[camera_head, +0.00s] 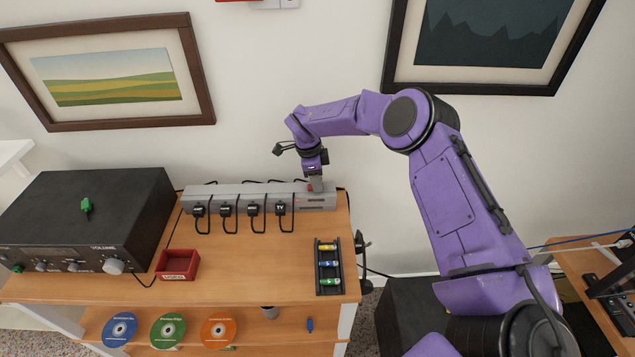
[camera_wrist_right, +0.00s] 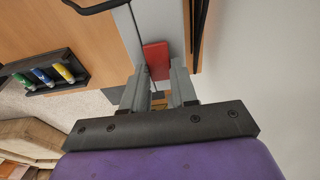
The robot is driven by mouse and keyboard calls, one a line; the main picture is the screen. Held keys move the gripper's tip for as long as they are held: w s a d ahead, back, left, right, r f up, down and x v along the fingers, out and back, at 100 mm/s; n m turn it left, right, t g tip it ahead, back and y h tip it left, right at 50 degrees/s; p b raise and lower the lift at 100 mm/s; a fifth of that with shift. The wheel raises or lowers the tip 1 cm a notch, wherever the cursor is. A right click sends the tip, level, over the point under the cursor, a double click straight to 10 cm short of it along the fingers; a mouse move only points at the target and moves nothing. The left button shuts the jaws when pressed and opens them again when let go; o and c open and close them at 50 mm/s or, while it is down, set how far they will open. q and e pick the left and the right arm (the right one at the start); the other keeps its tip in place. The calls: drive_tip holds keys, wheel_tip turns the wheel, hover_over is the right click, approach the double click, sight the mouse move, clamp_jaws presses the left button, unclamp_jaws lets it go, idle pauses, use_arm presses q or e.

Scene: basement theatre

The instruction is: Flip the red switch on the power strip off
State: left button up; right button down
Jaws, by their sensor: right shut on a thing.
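The grey power strip (camera_head: 230,190) lies along the back of the wooden table against the wall, with several black plugs in its left part. The red switch (camera_wrist_right: 156,60) is a red block on the strip's right part, large in the wrist view. In the head view it is mostly hidden by my right gripper (camera_head: 316,184). The right gripper comes down onto the strip from above. In the wrist view its grey fingertips (camera_wrist_right: 157,82) are on either side of the red switch, shut on it. Whether the switch is tilted on or off I cannot tell. My left gripper is not in view.
A black amplifier (camera_head: 110,205) stands at the left. A red tray (camera_head: 178,264) and a black battery holder (camera_head: 328,265) sit on the table. Black cords (camera_head: 258,222) loop in front of the strip. The table's middle is clear. Framed pictures hang behind.

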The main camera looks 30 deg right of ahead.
sight(310, 187)
drive_tip(key=c, duration=0.9)
unclamp_jaws()
drive_tip(key=r, duration=0.3)
drive_tip(key=a+r+b, duration=0.1)
drive_tip(key=r, duration=0.3)
drive_tip(key=w+r+b, duration=0.1)
drive_tip(key=r, duration=0.2)
drive_tip(key=shift+a+r, duration=0.2)
drive_tip(key=shift+a, duration=0.1)
